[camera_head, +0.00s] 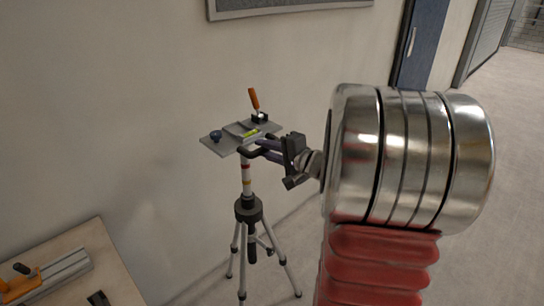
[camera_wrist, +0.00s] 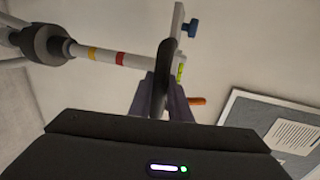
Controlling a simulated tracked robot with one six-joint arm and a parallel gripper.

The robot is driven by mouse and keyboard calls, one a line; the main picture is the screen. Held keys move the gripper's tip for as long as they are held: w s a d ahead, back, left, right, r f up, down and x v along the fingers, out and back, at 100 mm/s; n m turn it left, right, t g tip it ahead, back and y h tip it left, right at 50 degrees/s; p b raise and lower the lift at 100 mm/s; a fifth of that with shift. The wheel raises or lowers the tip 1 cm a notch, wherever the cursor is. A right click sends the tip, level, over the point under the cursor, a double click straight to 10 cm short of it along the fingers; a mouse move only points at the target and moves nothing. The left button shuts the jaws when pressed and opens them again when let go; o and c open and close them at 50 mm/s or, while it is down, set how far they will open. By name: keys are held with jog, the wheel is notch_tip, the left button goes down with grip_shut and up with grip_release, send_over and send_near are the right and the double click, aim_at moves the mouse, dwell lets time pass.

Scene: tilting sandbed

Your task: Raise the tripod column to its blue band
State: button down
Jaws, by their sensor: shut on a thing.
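The tripod (camera_head: 240,262) stands on the floor by the wall, legs spread. Its white column (camera_head: 246,180) rises from a black collar (camera_head: 249,208), also seen in the wrist view (camera_wrist: 45,45). A yellow band (camera_wrist: 91,53) is just above the collar and a red band (camera_wrist: 120,58) is higher up. No blue band shows on the column. A grey top plate (camera_head: 222,143) carries a blue knob (camera_head: 215,136), a green level vial (camera_head: 250,134) and an orange-handled lever (camera_head: 254,99). My gripper (camera_head: 262,148) is shut on the black handle (camera_wrist: 161,75) under the plate.
A wooden bench (camera_head: 85,260) with a metal rail and orange tool stands at lower left. The wall (camera_head: 120,110) is close behind the tripod, with a framed board (camera_wrist: 275,115) on it. Open floor (camera_head: 480,200) lies to the right.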

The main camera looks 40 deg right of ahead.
jog(key=shift+w+r, duration=0.1)
jog(key=shift+r, duration=0.5)
jog(key=c, duration=1.9)
grip_release()
jog(key=shift+o, duration=1.3)
jog(key=shift+f, duration=0.2)
jog(key=v, duration=1.4)
